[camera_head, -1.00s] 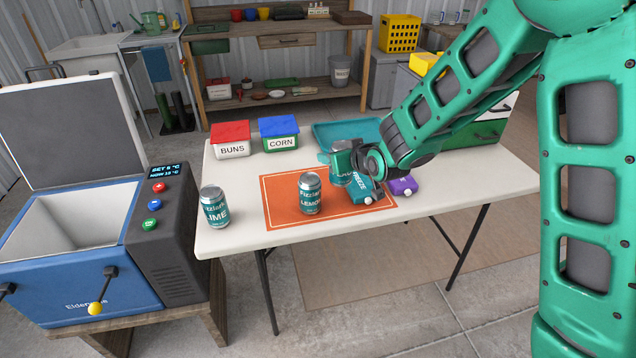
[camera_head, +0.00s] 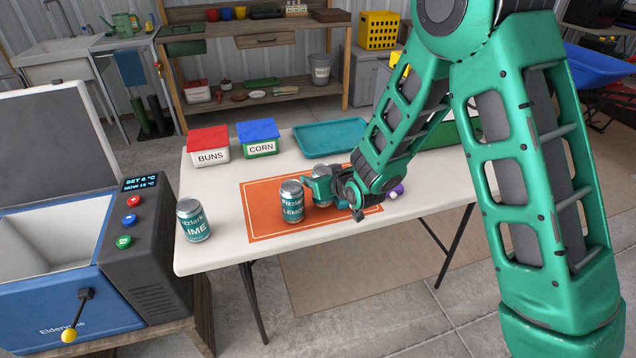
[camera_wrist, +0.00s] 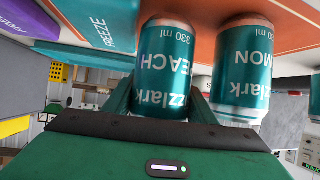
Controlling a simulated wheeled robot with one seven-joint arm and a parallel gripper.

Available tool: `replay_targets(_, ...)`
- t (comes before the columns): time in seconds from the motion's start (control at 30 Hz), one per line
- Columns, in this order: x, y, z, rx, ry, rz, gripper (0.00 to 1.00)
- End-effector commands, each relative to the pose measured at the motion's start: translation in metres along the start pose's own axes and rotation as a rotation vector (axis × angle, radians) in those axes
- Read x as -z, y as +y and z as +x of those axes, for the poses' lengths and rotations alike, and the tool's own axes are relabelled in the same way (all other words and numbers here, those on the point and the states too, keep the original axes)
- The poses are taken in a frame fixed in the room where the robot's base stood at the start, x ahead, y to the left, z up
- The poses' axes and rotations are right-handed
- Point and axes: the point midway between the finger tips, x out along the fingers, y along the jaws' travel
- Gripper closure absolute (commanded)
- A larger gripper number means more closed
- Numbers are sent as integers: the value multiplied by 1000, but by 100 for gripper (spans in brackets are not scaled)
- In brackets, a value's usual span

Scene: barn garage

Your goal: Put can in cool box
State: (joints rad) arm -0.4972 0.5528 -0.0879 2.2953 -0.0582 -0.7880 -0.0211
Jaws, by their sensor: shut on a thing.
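My gripper (camera_head: 322,188) is shut on the teal-and-silver peach can (camera_wrist: 165,72), which appears to stand upright on the orange mat (camera_head: 262,228). In the head view the gripper hides most of this can; its silver top (camera_head: 322,171) shows. The lemon can (camera_head: 292,203) stands upright just left of it, and is close beside it in the wrist view (camera_wrist: 242,75). The lime can (camera_head: 193,221) stands at the table's left end. The blue cool box (camera_head: 75,312) is at the left, its grey lid raised and its pale inside visible.
A teal pack marked FREEZE (camera_wrist: 95,20) lies beside the peach can, with a purple item (camera_head: 396,191) near it. The BUNS box (camera_head: 209,156), CORN box (camera_head: 259,147) and teal tray (camera_head: 325,146) stand at the back of the white table (camera_head: 215,248).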

Motion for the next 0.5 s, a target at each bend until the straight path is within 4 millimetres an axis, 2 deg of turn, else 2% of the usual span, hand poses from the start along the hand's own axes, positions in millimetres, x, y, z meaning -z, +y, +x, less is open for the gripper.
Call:
replay_targets(0.13,-15,-1,8,1,0,0,81)
replay_targets(0.47,-17,0,10,0,1,0,81)
replay_targets(0.5,-18,0,10,0,0,0,47)
